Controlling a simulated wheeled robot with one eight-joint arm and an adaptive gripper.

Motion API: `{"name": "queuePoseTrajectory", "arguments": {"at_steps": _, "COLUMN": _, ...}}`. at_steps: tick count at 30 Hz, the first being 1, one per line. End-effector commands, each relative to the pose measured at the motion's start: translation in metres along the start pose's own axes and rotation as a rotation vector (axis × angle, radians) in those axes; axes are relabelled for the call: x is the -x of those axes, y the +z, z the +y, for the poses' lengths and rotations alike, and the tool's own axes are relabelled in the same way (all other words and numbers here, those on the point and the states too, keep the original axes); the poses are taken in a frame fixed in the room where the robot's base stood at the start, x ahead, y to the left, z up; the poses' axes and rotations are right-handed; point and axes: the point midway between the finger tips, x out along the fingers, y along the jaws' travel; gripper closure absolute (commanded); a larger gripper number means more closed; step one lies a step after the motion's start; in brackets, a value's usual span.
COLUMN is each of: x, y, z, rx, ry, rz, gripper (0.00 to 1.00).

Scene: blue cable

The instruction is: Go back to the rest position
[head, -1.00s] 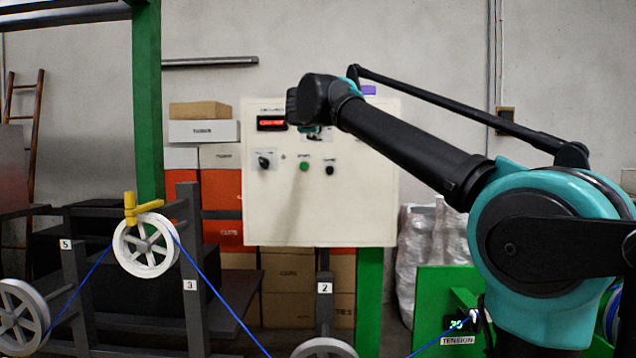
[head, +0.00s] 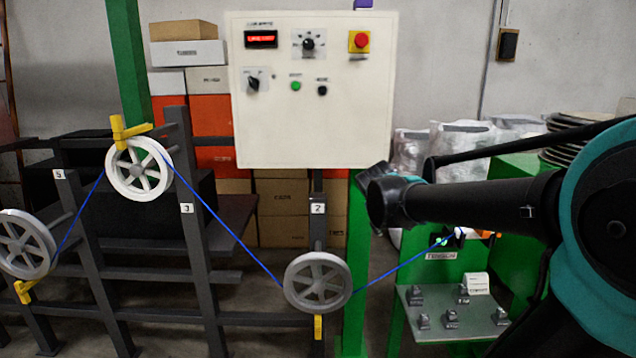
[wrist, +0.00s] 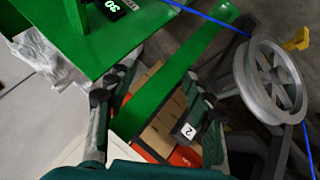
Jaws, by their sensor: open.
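My gripper (wrist: 150,95) shows in the wrist view with its two fingers spread apart and nothing between them. The blue cable (head: 218,217) runs over the upper white pulley (head: 139,169), under the lower pulley (head: 317,282) and up to the green tension unit (head: 441,241). In the wrist view the cable (wrist: 205,15) passes beyond the fingertips, clear of them, and the lower pulley (wrist: 270,80) is at the right.
A white control panel (head: 312,120) with a red button stands behind my arm. A green post (head: 355,260) is close to the arm's end. A shelf (head: 455,320) with small metal parts sits below the tension unit. Dark grey frame posts (head: 190,235) stand at the left.

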Motion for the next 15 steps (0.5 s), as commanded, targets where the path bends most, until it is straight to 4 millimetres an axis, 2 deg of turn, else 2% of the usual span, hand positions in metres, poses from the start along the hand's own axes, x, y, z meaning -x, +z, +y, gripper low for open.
{"name": "queuePoseTrajectory", "arguments": {"at_steps": 1, "x": -0.009, "y": 0.033, "z": -0.012, "rx": -0.050, "ry": -0.034, "rz": -0.032, "gripper": 0.48}}
{"name": "queuePoseTrajectory", "arguments": {"at_steps": 3, "x": -0.019, "y": 0.076, "z": -0.033, "rx": -0.119, "ry": -0.091, "rz": -0.076, "gripper": 0.48}}
{"name": "queuePoseTrajectory", "arguments": {"at_steps": 6, "x": -0.027, "y": 0.135, "z": -0.066, "rx": -0.216, "ry": -0.174, "rz": -0.135, "gripper": 0.48}}
{"name": "queuePoseTrajectory", "arguments": {"at_steps": 9, "x": -0.028, "y": 0.185, "z": -0.098, "rx": -0.302, "ry": -0.253, "rz": -0.182, "gripper": 0.48}}
{"name": "queuePoseTrajectory", "arguments": {"at_steps": 12, "x": -0.025, "y": 0.221, "z": -0.124, "rx": -0.367, "ry": -0.315, "rz": -0.216, "gripper": 0.48}}
{"name": "queuePoseTrajectory", "arguments": {"at_steps": 15, "x": -0.022, "y": 0.242, "z": -0.141, "rx": -0.407, "ry": -0.357, "rz": -0.236, "gripper": 0.48}}
